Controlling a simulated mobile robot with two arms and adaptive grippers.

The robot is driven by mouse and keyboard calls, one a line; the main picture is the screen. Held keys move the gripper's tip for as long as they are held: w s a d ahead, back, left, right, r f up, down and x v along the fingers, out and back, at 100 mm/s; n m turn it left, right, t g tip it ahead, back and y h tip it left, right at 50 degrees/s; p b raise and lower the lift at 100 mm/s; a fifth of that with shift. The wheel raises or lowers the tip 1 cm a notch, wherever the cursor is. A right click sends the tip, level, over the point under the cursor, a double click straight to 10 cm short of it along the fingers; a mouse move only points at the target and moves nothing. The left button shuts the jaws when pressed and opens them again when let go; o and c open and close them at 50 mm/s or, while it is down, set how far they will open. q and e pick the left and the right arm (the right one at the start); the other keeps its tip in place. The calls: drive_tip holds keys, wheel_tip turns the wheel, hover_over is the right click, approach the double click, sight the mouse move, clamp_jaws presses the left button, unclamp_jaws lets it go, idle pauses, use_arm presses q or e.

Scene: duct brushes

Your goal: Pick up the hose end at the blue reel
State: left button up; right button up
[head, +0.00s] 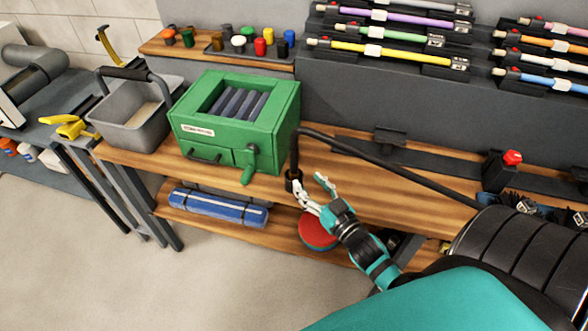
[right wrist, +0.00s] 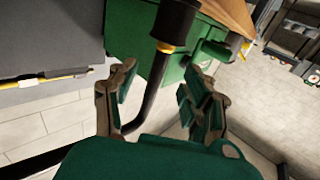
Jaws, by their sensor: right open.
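A black hose (head: 345,146) arches over the wooden bench. Its end (head: 293,184) hangs down in front of the bench's front edge, right of the green machine. In the right wrist view the thick black hose end (right wrist: 176,18) has a yellow band at its base. My right gripper (head: 311,190) is open beside the hose end. In the right wrist view the hose passes between the spread fingers of my right gripper (right wrist: 160,88), with gaps visible on both sides. My left gripper is not in view.
The green machine (head: 285,121) and a grey bin (head: 127,124) stand on the bench. A blue roll (head: 218,207) and a red disc (head: 317,230) are on the lower shelf. Coloured brushes (head: 390,52) hang on the back panel. The floor (head: 90,250) at left is clear.

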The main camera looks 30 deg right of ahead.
sight(296, 169)
drive_tip(key=shift+w, duration=1.25)
drive_tip(key=w, duration=0.1)
drive_tip(key=w+p, duration=0.1)
drive_tip(key=w, duration=0.2)
drive_tip(key=shift+w+a+r+p, duration=0.1)
drive_tip(key=shift+w+r+p, duration=0.05)
drive_tip(key=shift+r+p, duration=0.2)
drive_tip(key=shift+w+f, duration=0.15)
drive_tip(key=shift+w, duration=0.25)
drive_tip(key=shift+s, duration=0.1)
drive_tip(key=shift+c, duration=1.2)
clamp_jaws()
